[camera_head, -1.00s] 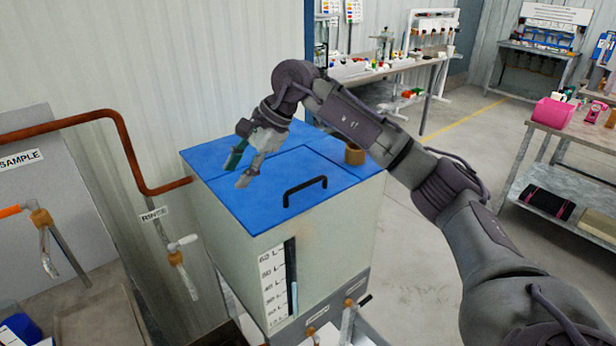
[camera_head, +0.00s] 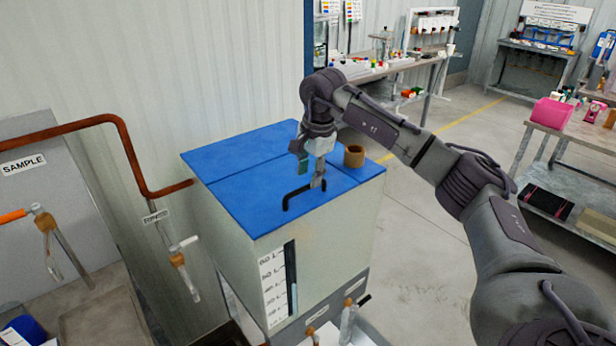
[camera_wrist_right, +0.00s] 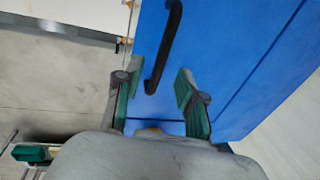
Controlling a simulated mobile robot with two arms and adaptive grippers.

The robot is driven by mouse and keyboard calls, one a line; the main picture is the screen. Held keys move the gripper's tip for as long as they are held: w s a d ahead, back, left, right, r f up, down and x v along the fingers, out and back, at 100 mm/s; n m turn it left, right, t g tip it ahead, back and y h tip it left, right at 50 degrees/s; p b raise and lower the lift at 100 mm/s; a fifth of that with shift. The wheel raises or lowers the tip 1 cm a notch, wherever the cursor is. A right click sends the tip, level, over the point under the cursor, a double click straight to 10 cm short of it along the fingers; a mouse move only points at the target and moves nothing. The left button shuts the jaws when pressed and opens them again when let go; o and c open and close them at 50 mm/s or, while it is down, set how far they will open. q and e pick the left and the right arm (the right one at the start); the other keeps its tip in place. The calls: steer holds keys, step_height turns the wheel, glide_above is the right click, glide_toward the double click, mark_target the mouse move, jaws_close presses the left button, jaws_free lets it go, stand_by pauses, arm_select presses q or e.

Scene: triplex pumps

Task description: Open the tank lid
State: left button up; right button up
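The tank (camera_head: 330,230) is a pale box with a blue top. Its lid (camera_head: 240,195) is a blue panel lying flat and shut, with a black bar handle (camera_head: 290,199) near the front edge. My right gripper (camera_head: 311,180) points down over the handle's right end, its fingers apart. In the right wrist view, the open fingers (camera_wrist_right: 157,98) have green pads, and the black handle (camera_wrist_right: 170,40) runs from between their tips up the picture. I see no clear gap closed on the handle, and contact is unclear. My left gripper does not show clearly.
A brown cap (camera_head: 354,156) stands on the tank top right of the gripper. A rusty pipe (camera_head: 128,150) and the RINSE tap (camera_head: 177,258) are on the left. A green piece (camera_wrist_right: 31,153) in the wrist view is unclear. Open floor lies to the right.

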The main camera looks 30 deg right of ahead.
steer(key=shift+w+f, duration=0.15)
steer(key=shift+f, duration=0.55)
steer(key=shift+w+f, duration=0.15)
steer(key=shift+f, duration=0.55)
steer(key=shift+a, duration=0.1)
steer(key=shift+c, duration=0.2)
jaws_close()
